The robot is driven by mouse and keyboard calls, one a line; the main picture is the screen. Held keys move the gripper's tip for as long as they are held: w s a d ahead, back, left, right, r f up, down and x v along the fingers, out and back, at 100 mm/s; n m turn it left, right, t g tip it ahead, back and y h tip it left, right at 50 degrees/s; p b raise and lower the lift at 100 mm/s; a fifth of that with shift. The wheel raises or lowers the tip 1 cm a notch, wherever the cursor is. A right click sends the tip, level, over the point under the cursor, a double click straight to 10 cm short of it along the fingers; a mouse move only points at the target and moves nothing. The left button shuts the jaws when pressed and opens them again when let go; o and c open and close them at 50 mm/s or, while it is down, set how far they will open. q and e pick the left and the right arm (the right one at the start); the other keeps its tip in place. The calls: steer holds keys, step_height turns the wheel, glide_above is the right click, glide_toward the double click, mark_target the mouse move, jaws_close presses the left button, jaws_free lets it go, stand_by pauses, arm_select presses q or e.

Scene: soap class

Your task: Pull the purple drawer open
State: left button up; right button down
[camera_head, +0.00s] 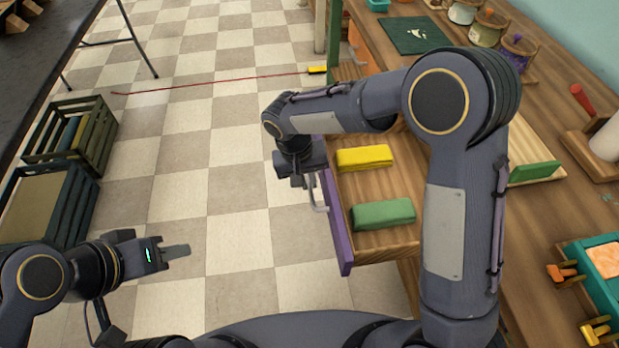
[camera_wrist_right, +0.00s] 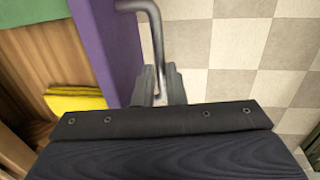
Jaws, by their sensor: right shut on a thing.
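The purple drawer (camera_head: 338,226) stands pulled out from the wooden bench, its inside showing. A yellow folded cloth (camera_head: 364,158) and a green folded cloth (camera_head: 384,214) lie in it. My right gripper (camera_head: 305,182) is at the drawer's front, shut on the metal handle (camera_head: 320,198). The right wrist view shows the gripper's fingers (camera_wrist_right: 159,88) around the grey handle (camera_wrist_right: 152,22) beside the purple front (camera_wrist_right: 108,45). My left gripper (camera_head: 176,251) is away over the floor at lower left, empty. I cannot tell how far its fingers are apart.
Dark slatted crates (camera_head: 72,137) stand on the floor at left. A red line (camera_head: 220,84) crosses the tiled floor. The bench top (camera_head: 545,110) holds jars, a green mat (camera_head: 415,35) and a teal box (camera_head: 590,275). The floor left of the drawer is clear.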

steer(key=c, duration=1.5)
jaws_free()
steer(key=shift+r, duration=0.1)
steer(key=r, duration=0.3)
steer(key=a+r+p, duration=0.1)
steer(key=r, duration=0.3)
steer(key=shift+a+r, duration=0.2)
steer(key=shift+r, duration=0.05)
